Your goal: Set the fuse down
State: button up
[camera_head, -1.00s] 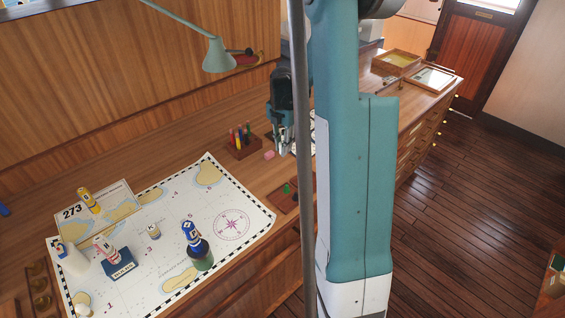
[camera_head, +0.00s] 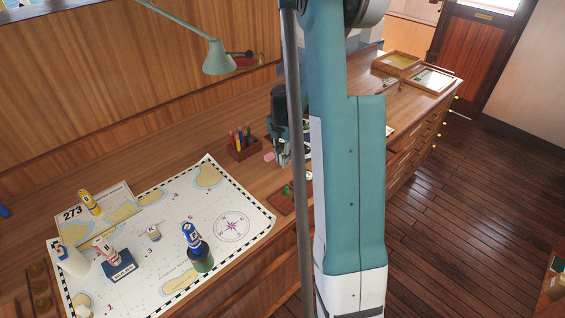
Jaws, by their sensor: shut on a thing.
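My gripper (camera_head: 283,157) points down low over the far part of the wooden desk, just right of the pen holder. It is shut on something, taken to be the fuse. The fuse itself is too small and too hidden by the fingers, my grey column and my teal arm to make out. I cannot tell whether it touches the desk.
A pen holder (camera_head: 244,149) and a pink block (camera_head: 269,157) stand close left of my gripper. A reddish tray (camera_head: 281,203) with a green piece lies nearer. Several bottle-like pieces stand on the chart (camera_head: 150,270). A lamp (camera_head: 218,58) overhangs the desk.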

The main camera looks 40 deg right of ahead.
jog(key=shift+f, duration=1.2)
jog(key=shift+f, duration=0.15)
jog(key=o, duration=0.9)
jog(key=shift+r, duration=0.2)
jog(key=shift+r, duration=6)
